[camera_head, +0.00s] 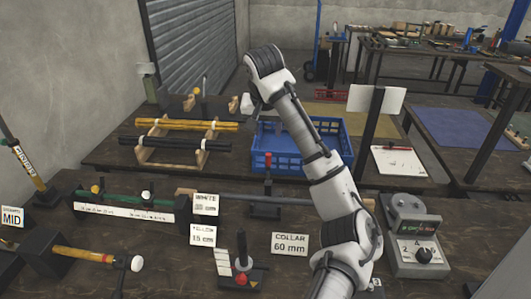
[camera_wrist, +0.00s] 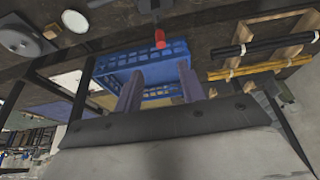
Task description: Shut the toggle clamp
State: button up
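An upright lever with a red grip (camera_head: 267,162) stands on a dark base (camera_head: 264,207) near the table's middle; it looks like the toggle clamp. In the wrist view, its red grip (camera_wrist: 159,38) shows beyond the blue crate. My gripper (camera_wrist: 160,70) is open, its two fingers apart with nothing between them. In the head view, my arm is raised and bent, with its white end (camera_head: 247,104) well above and behind the lever. I cannot tell whether the clamp's arm touches anything.
A blue crate (camera_head: 262,160) lies behind the lever. A rack with yellow and black rods (camera_head: 185,143) is at back left. A black-handled device with a red knob (camera_head: 241,279) stands in front. A grey gauge box (camera_head: 411,262) is at right. A dark post (camera_head: 373,125) rises behind my arm.

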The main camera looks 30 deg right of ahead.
aim_at(268, 154)
jog(key=p+x, duration=0.3)
jog(key=x, duration=1)
jog(key=shift+w+a+f, duration=0.1)
jog(key=shift+w, duration=0.05)
grip_shut()
